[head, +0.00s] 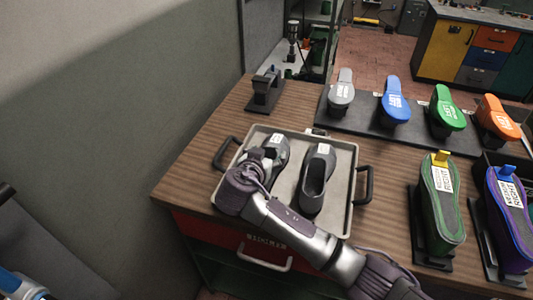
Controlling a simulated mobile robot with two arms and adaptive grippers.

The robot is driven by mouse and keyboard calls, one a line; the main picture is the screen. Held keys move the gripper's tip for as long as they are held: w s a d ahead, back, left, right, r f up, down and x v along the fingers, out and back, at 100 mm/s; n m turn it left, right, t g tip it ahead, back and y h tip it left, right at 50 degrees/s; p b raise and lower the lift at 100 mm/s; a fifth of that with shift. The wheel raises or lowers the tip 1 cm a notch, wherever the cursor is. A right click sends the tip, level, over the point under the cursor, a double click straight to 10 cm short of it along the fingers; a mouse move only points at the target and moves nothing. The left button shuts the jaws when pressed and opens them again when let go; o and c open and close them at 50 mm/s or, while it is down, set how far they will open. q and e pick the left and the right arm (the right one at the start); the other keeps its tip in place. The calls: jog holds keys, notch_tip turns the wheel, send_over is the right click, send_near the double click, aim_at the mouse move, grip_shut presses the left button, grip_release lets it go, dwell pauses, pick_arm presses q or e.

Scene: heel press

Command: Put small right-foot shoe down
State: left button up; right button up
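A light grey tray (336,220) with dark side handles lies on the wooden bench. Two grey shoes are in it, side by side. The right one (313,190) lies free, its dark opening facing up and a white label at its far end. The left one (281,146) also has a white label and is partly covered by my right gripper (266,162). That gripper is at the near part of the left shoe, over the tray's left half. Its fingertips are too hidden to show whether they grip the shoe. I cannot read either shoe's size or side.
A dark rack (372,137) with grey, blue, green and orange shoe forms stands behind the tray. Green (441,203) and purple (509,218) soles on dark stands are at right. A small black fixture (265,92) stands at the back left. Bare bench lies left of the tray.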

jog(key=shift+o, duration=0.5)
jog(key=b+v, duration=0.2)
jog(key=v, duration=0.8)
jog(key=shift+s+a+r, duration=0.1)
jog(key=shift+s+r, duration=0.05)
jog(key=shift+s, duration=0.15)
jog(key=shift+s+a+r, duration=0.15)
jog(key=shift+s+r, duration=0.2)
jog(key=shift+s, duration=0.25)
